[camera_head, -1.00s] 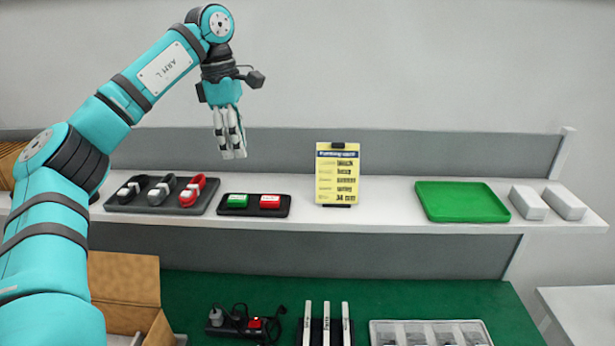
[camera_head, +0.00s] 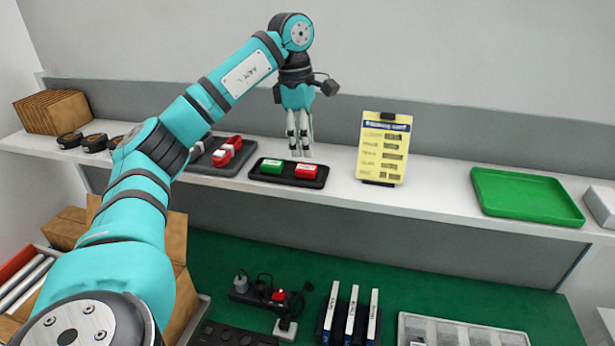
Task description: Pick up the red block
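The red block (camera_head: 306,171) lies at the right end of a small black tray on the white shelf, with a green block (camera_head: 271,166) to its left. My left gripper (camera_head: 301,153) points down, and in the picture its fingertips are just above the red block. The fingers look close together with nothing seen between them, but this angle does not show clearly whether they are open or shut. Whether the tips are right over the block or behind it is hard to tell. My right gripper is not in view.
A yellow sign (camera_head: 384,148) stands right of the black tray. A red clamp-like item (camera_head: 228,151) lies on another tray to the left, partly behind my arm. A green tray (camera_head: 528,205) is empty at the right. Below are a power strip (camera_head: 262,292) and upright white strips.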

